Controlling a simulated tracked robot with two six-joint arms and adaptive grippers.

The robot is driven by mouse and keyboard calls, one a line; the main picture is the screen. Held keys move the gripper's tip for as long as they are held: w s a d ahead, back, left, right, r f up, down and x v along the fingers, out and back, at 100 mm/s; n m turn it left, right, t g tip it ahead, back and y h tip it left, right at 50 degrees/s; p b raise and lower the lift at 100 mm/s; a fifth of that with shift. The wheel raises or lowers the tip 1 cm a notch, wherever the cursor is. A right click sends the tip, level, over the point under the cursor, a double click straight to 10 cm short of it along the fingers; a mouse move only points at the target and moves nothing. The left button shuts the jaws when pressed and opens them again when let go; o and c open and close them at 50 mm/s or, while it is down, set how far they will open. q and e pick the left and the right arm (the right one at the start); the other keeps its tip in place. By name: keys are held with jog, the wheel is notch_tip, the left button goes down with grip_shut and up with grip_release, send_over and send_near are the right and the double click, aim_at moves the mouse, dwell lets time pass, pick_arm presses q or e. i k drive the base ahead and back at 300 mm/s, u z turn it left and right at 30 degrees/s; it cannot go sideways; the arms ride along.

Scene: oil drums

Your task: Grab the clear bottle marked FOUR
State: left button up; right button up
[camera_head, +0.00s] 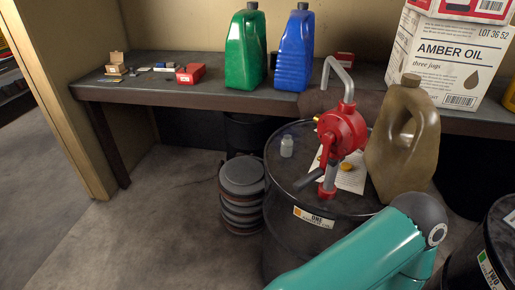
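Any marking on the bottle is too small to read. A red hand pump (342,130) stands on the same drum, to the right of the bottle. A teal link of one of my arms crosses the lower right and hides part of the drum's front. Neither of my grippers shows in the view, and nothing touches the bottle.
A tan jug (405,140) and a paper sheet (350,176) are on the drum's right side. A workbench (150,93) behind holds green and blue jugs and boxes. Stacked round lids (241,176) stand left of the drum. Drum TWO (490,250) is at lower right. Floor at left is clear.

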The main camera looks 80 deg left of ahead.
aim_at(288, 143)
jog(key=z, duration=0.9)
jog(key=i, duration=0.1)
jog(key=u, duration=2.3)
